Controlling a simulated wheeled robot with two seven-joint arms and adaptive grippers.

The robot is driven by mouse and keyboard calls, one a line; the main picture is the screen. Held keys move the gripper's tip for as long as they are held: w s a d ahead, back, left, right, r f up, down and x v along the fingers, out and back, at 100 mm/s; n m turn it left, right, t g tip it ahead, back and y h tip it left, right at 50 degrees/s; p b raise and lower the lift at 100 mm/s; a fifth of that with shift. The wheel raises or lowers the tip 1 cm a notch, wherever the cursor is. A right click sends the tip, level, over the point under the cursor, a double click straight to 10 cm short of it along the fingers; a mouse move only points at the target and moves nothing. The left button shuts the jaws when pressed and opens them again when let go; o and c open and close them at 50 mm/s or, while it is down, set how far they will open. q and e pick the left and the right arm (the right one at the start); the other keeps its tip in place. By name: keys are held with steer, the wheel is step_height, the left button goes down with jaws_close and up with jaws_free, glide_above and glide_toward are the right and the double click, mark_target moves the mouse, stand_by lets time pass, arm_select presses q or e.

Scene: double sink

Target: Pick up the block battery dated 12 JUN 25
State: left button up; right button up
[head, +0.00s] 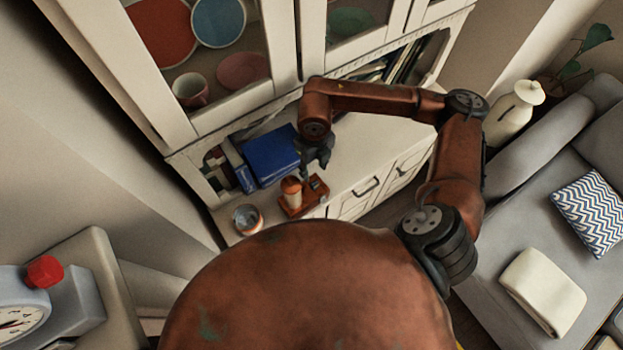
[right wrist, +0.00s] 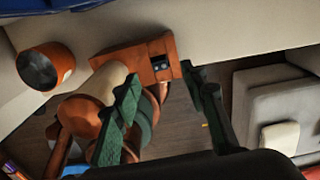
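A reddish-brown wooden holder (head: 292,207) stands on the white cabinet's counter, with a pale, orange-topped cylinder (head: 291,190) on its left part. A small dark block (head: 315,183) sits at its right part; it may be the battery, but no date is readable. In the right wrist view the holder (right wrist: 137,62) shows a dark block (right wrist: 161,70) set in it. My right gripper (head: 316,166) is above and just behind the holder, fingers pointing down. In the right wrist view its two dark fingers (right wrist: 160,78) are apart with nothing held between them. My left gripper is out of view.
A copper cup (head: 247,219) stands left of the holder and also shows in the right wrist view (right wrist: 45,66). Blue boxes (head: 270,154) stand behind it, close to the gripper. Glass-door cupboards (head: 313,45) overhang the counter. A grey sofa (head: 525,190) is at right.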

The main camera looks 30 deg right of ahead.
mark_target(314, 182)
steer(key=f, duration=0.4)
steer(key=shift+s+f+p, duration=0.2)
steer(key=shift+s+p, duration=0.1)
steer(key=shift+p, duration=0.05)
step_height(314, 182, down, 2)
steer(key=shift+f, duration=0.5)
steer(key=shift+a+f, duration=0.1)
steer(key=shift+f, duration=0.05)
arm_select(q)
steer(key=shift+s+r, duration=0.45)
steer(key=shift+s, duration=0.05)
arm_select(e)
jaws_close()
